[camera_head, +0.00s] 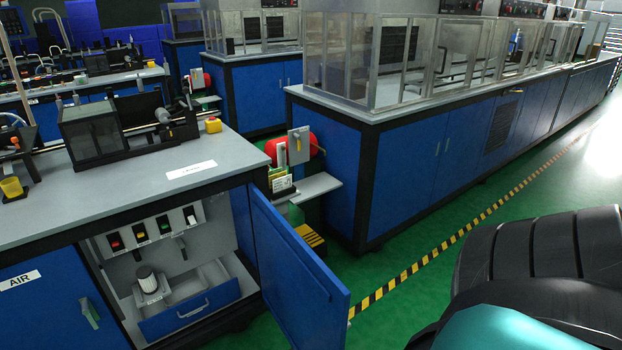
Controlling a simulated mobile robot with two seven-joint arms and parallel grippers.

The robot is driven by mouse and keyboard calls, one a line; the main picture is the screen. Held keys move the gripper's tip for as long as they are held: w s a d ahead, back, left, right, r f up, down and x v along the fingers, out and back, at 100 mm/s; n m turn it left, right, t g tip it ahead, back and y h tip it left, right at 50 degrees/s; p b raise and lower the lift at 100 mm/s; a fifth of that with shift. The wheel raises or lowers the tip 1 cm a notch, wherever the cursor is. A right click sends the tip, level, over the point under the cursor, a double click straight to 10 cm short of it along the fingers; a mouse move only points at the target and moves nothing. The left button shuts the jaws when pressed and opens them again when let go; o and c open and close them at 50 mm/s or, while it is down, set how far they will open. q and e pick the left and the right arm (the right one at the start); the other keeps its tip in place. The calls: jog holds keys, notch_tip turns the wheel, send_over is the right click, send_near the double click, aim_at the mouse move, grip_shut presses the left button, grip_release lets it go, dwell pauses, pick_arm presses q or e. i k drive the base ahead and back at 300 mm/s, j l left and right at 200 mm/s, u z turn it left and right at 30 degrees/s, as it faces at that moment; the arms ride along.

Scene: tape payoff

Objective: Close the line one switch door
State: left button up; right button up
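The blue switch door (293,278) stands wide open in the middle of the view. It is hinged at the right side of the cabinet opening and swings out toward the floor tape. Neither of my grippers is in view.
A blue drawer (190,308) sticks out low in the cabinet, with a pale cylinder (147,278) behind it. Another blue door (55,305) marked AIR is at left. Yellow-black tape (440,252) crosses the green floor, which is clear right of the open door.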

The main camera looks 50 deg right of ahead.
aim_at(292, 298)
jog(key=k+l, duration=0.1)
jog(key=l, duration=0.15)
jog(key=k+l, duration=0.15)
jog(key=l, duration=0.15)
jog(key=k+l, duration=0.1)
jog(key=l, duration=1.65)
jog(key=i+l, duration=0.15)
jog(key=l, duration=0.4)
jog(key=k+j+u, duration=0.1)
jog(key=k+u, duration=0.2)
jog(key=k, duration=0.3)
jog(key=l+u, duration=0.1)
jog(key=u, duration=0.25)
jog(key=l+u, duration=0.1)
jog(key=u, duration=0.25)
jog(key=l+u, duration=0.1)
jog(key=u, duration=0.2)
jog(key=k+l, duration=0.15)
jog(key=l, duration=0.2)
jog(key=k+l, duration=0.2)
jog(key=l, duration=0.2)
jog(key=k+l, duration=0.15)
jog(key=l, duration=0.2)
jog(key=k+l, duration=0.15)
jog(key=l, duration=0.25)
